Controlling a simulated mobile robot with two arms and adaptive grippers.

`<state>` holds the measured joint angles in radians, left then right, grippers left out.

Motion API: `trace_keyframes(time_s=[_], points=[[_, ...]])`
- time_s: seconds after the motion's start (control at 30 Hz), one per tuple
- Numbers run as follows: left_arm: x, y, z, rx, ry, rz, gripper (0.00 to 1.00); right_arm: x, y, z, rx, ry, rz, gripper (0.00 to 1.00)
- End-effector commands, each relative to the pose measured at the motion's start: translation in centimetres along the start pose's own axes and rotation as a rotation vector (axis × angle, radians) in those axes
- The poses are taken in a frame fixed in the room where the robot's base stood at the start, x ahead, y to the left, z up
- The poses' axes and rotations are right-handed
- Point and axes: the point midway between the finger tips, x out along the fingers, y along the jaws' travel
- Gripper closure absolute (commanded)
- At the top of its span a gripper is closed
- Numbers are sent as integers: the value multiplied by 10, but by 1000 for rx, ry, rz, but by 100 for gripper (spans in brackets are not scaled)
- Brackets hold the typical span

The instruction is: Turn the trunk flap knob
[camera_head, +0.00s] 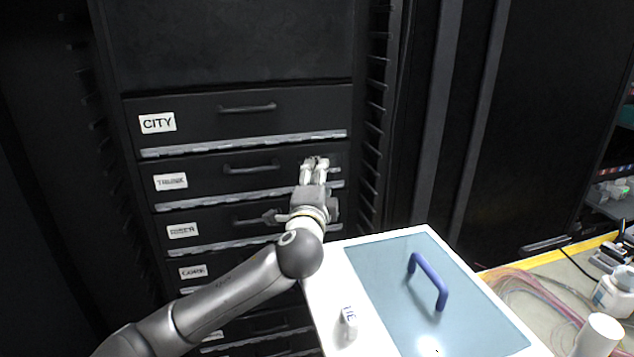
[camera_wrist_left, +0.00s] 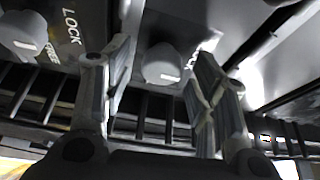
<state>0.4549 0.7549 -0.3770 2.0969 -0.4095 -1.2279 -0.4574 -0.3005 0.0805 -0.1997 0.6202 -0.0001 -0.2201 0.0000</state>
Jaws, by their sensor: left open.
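The black flap labelled TRUNK (camera_head: 210,172) is the second labelled one from the top in the head view, with a dark handle across its middle. My left gripper (camera_head: 315,163) is at the right end of this flap, fingers pointing at it, and covers any knob there. In the left wrist view, a pale round knob (camera_wrist_left: 163,66) with a white mark lies between the two open fingers of my left gripper (camera_wrist_left: 165,60). I see no clear contact with it. A second similar knob (camera_wrist_left: 22,32) is at the upper left, beside printed LOCK and FREE words. My right gripper is not in view.
The CITY flap (camera_head: 200,115) is above, and further labelled flaps are below. A white-rimmed board (camera_head: 400,300) with a blue handle (camera_head: 428,280) is at the lower right. Beyond it are loose fibres (camera_head: 530,295) and bottles on a bench.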

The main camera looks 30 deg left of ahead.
Motion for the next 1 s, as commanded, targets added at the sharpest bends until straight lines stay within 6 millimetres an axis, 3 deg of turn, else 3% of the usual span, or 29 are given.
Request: trace_keyframes(time_s=[0.33,0.8,1.0], points=[[-12,0,-1,0,4,0,47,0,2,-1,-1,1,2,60],[-99,0,-1,-2,3,1,47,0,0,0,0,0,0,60],[-118,0,0,0,1,0,47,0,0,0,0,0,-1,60]])
